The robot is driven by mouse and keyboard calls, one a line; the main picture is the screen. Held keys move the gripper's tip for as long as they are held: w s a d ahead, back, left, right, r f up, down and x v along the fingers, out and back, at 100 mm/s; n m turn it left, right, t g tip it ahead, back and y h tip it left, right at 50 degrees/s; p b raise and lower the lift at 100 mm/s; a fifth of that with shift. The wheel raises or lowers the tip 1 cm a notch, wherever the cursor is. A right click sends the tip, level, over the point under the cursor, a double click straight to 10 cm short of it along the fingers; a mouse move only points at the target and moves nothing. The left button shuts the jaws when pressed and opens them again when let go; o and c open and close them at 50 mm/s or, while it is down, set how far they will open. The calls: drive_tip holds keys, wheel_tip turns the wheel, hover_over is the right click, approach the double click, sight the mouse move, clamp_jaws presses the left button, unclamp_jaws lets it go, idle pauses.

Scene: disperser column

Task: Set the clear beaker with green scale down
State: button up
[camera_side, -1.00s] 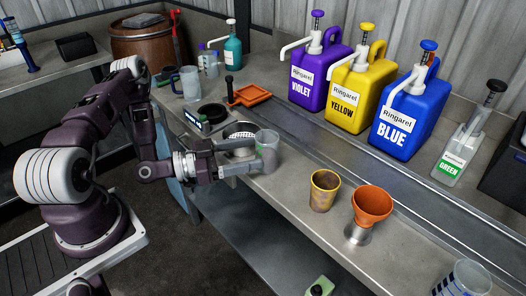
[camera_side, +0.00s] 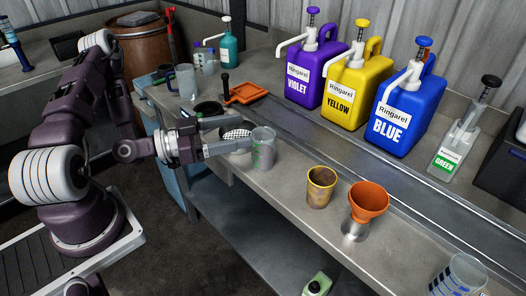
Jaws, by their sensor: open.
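The clear beaker with green scale (camera_side: 263,150) stands upright on the grey bench, near its front edge. My gripper (camera_side: 238,137) is just to its left, with its fingers pointing right toward the beaker. The fingers are spread, and one reaches close to the beaker's left side. I cannot tell whether a finger still touches the glass. Behind the fingers a round perforated plate (camera_side: 236,131) is partly hidden.
A rusty yellow cup (camera_side: 321,188) and an orange funnel on a metal holder (camera_side: 369,203) stand to the right. Violet (camera_side: 316,75), yellow (camera_side: 354,95) and blue (camera_side: 405,110) dispensers line the back. An orange tray (camera_side: 246,93) lies behind the gripper.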

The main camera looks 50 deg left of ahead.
sight(264, 143)
wheel_tip(264, 143, down, 5)
drive_tip(key=shift+r, duration=0.15)
drive_tip(key=x, duration=0.7)
drive_tip(key=shift+d, duration=0.15)
clamp_jaws()
wheel_tip(264, 143, up, 10)
idle(0.7)
